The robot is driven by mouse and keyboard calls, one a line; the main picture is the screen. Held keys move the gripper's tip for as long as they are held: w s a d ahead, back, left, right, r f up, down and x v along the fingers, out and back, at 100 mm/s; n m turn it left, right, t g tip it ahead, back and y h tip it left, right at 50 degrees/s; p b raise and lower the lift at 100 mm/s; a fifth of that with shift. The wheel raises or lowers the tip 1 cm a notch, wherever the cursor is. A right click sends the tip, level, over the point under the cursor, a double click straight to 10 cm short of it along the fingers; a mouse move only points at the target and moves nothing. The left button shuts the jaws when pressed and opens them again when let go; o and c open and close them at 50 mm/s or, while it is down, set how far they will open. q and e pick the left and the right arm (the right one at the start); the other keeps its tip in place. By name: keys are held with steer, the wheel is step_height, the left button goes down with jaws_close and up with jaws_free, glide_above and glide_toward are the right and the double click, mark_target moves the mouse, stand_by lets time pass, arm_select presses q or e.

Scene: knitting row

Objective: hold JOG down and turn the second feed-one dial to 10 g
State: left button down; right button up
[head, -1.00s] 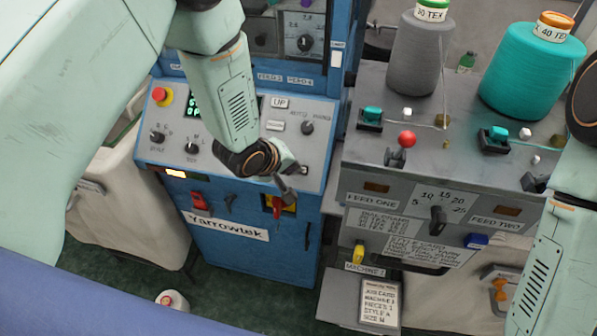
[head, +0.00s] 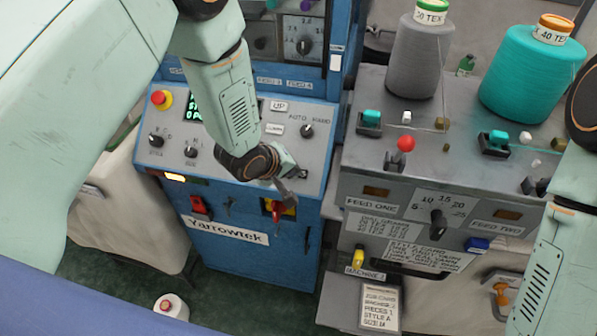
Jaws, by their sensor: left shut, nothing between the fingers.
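My left gripper (head: 290,198) is shut and empty, at the lower right of the blue machine's grey control panel (head: 318,150). Its tips are just above a red handle on a yellow plate (head: 277,210); I cannot tell whether they touch anything. I cannot make out a JOG label; the arm hides part of the panel. A black dial (head: 438,222) with a scale from 5 to 25 sits on the grey unit between the FEED ONE label (head: 367,204) and the FEED TWO label (head: 494,231). Another dial (head: 304,46) is on the upper blue panel. Their exact settings are unclear.
A grey yarn cone (head: 416,60) and a teal one (head: 528,75) stand on the grey unit, behind small levers and a red knob (head: 405,144). My right arm comes down at the right edge. An emergency stop (head: 161,98) is on the panel's left.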

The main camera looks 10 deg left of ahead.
arm_select(q)
steer(key=shift+s, duration=0.1)
steer(key=shift+w+f+b, duration=0.35)
steer(key=shift+w+f, duration=0.2)
steer(key=shift+f, duration=0.1)
stand_by(0.5)
stand_by(0.7)
steer(key=shift+s+r+p, duration=0.3)
steer(key=shift+r+p, duration=0.25)
steer(key=shift+p, duration=0.45)
steer(key=s+r+p, duration=0.3)
steer(key=p, duration=0.1)
steer(key=shift+r, duration=0.3)
steer(key=shift+s, duration=0.1)
